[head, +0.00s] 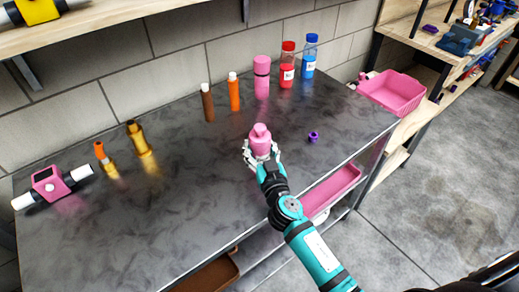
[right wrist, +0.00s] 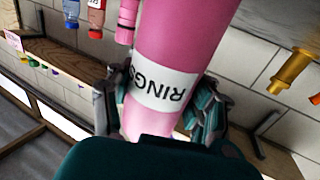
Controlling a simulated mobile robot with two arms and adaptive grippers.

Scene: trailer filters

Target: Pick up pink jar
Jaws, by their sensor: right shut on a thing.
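The pink jar (head: 260,139) is between the fingers of my right gripper (head: 262,155), over the front middle part of the dark table. In the right wrist view the pink jar (right wrist: 180,45) fills the middle, with a white label reading RINGS. The fingers of my right gripper (right wrist: 158,108) close on it from both sides. The head view does not make clear whether its base touches the table. My left gripper is not in view.
On the dark table (head: 205,165) stand a pink bottle (head: 262,77), red bottle (head: 287,65), blue bottle (head: 309,56), orange tube (head: 233,93) and brown tube (head: 208,102) behind the jar. A small purple piece (head: 313,137) lies to its right. Pink bins (head: 395,92) sit beyond the right edge.

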